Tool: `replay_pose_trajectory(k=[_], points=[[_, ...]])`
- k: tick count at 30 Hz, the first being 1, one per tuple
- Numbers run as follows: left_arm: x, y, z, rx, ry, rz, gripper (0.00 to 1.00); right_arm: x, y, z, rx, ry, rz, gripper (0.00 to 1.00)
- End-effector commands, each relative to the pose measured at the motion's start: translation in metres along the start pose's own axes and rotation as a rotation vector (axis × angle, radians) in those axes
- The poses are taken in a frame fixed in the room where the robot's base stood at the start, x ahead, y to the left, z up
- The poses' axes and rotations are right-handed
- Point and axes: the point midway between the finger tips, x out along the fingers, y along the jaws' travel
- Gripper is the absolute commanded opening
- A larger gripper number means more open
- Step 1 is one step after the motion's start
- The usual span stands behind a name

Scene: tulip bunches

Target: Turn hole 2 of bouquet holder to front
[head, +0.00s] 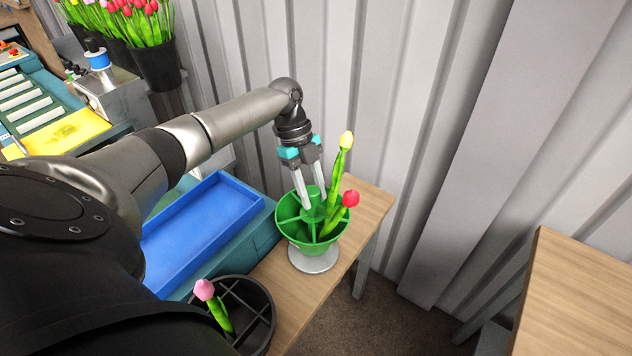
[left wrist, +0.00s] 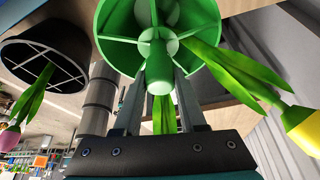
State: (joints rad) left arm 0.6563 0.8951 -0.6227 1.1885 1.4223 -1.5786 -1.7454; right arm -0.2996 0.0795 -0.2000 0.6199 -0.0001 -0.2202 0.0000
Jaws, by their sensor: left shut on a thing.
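The green bouquet holder (head: 292,234) stands upright on a round grey base on the small wooden table. It is split by ribs into several holes around a central knob (head: 314,195). A yellow tulip (head: 345,141) and a red tulip (head: 349,199) stand in its right side. My left gripper (head: 314,198) reaches down from above, its two fingers shut on the central knob. In the left wrist view the fingers (left wrist: 160,85) lie on both sides of the green knob, and the yellow tulip (left wrist: 302,125) hangs at the right. Hole numbers cannot be read. My right gripper is not in view.
A black divided pot (head: 262,289) with a pink tulip (head: 204,290) stands at the near end of the table. A blue tray (head: 205,225) lies left of the holder. A corrugated wall (head: 400,100) is close behind. Another wooden table (head: 575,290) is at the right, across a gap.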

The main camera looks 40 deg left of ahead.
Motion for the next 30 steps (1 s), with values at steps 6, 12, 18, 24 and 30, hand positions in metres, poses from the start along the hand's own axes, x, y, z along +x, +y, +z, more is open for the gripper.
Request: replay_pose_trajectory(k=[6, 12, 18, 24, 30], points=[[0.001, 0.001, 0.001, 0.0, -0.003, 0.003, 0.0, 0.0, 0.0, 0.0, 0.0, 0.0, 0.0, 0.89], [0.001, 0.001, 0.001, -0.001, -0.003, 0.003, 0.48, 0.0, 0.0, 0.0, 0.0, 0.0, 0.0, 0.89], [0.0, 0.001, 0.001, 0.0, -0.002, 0.001, 0.7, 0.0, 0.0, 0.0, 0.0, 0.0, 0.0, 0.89], [0.0, 0.0, 0.0, 0.0, -0.001, 0.0, 0.7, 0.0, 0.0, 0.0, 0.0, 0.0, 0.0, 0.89], [-0.011, -0.001, 0.001, 0.0, -0.002, -0.003, 0.7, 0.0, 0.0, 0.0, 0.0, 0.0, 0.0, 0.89]])
